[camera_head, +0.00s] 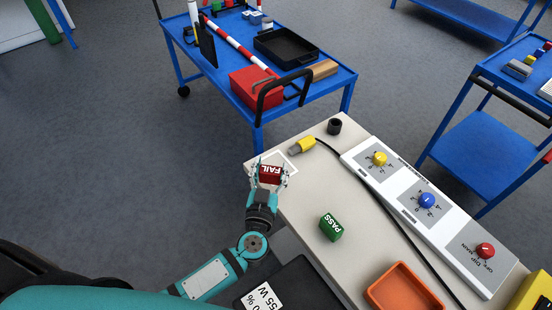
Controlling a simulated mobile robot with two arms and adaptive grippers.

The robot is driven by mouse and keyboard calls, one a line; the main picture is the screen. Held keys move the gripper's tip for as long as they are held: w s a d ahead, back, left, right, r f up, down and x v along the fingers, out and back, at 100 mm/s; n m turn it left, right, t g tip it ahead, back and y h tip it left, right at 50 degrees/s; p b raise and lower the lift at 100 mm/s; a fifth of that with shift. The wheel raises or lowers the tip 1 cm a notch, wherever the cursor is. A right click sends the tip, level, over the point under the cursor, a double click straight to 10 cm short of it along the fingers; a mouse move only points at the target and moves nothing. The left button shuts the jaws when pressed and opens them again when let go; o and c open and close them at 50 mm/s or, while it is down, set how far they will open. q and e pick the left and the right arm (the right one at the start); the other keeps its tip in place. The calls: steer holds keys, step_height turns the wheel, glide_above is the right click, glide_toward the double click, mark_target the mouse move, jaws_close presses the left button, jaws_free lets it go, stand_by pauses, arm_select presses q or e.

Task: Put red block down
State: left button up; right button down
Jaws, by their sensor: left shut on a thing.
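The red block (270,173), marked FAIL, is between the fingers of my left gripper (269,176) at the left end of the pale table. The gripper is shut on it. I cannot tell whether the block touches the table. My right gripper is not in view.
A green PASS block (331,227) and an orange tray (403,291) stand on the pale table (300,205). A blue cart (300,93) stands behind.

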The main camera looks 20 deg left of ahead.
arm_select(q)
steer(key=w, duration=0.5)
steer(key=w+a+b, duration=0.1)
steer(key=w, duration=0.2)
steer(key=shift+f, duration=0.4)
step_height(320, 180, down, 4)
steer(key=shift+r+b, duration=0.2)
steer(key=shift+b, duration=0.8)
steer(key=shift+s, duration=0.1)
steer(key=o, duration=1.2)
steer(key=shift+f, duration=0.1)
steer(key=shift+c, duration=0.2)
